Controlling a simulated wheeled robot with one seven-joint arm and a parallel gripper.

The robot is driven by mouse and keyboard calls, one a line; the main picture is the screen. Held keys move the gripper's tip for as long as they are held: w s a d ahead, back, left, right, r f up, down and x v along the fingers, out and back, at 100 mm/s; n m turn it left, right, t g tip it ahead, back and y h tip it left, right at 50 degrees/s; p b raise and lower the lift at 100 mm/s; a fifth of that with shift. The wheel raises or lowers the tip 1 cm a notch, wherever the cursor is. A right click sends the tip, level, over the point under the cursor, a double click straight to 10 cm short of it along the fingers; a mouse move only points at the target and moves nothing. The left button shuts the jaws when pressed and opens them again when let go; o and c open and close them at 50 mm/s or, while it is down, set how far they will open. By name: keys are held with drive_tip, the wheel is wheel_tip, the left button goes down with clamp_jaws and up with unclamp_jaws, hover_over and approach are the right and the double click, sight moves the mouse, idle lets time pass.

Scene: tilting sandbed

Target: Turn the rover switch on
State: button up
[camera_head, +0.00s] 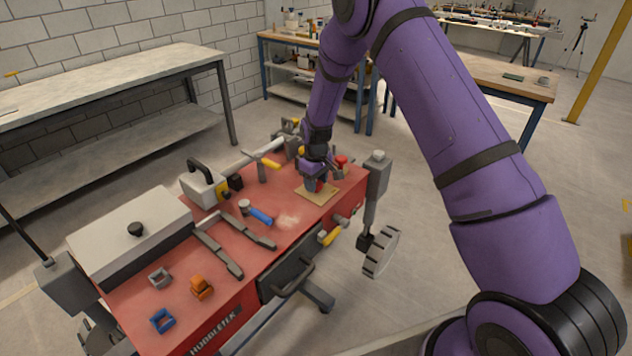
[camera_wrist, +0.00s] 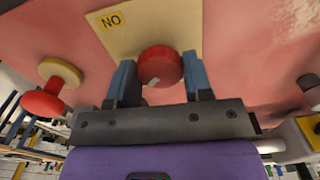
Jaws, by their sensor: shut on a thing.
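The rover switch is a red round knob (camera_wrist: 161,67) on a beige plate (camera_wrist: 122,40) with dark lettering that reads as an upside-down "ON" in the wrist view. The plate also shows in the head view (camera_head: 307,195), on the red rover top near its right end. My gripper (camera_wrist: 160,75) has its two blue fingers on either side of the knob and is shut on it. In the head view my gripper (camera_head: 316,186) points down over the plate and hides most of the knob.
A red mushroom button (camera_wrist: 42,103) on a beige base stands beside the plate. A blue-handled tool (camera_head: 258,215), grey bars (camera_head: 220,252) and an orange clamp (camera_head: 201,287) lie on the rover top (camera_head: 155,300). A white lidded box (camera_head: 135,235) covers its left end.

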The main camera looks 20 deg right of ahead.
drive_tip(key=m, duration=0.4)
drive_tip(key=shift+m, duration=0.4)
drive_tip(key=m, duration=0.8)
drive_tip(key=shift+m, duration=2.3)
drive_tip(key=o, duration=0.9)
drive_tip(key=shift+r, duration=0.1)
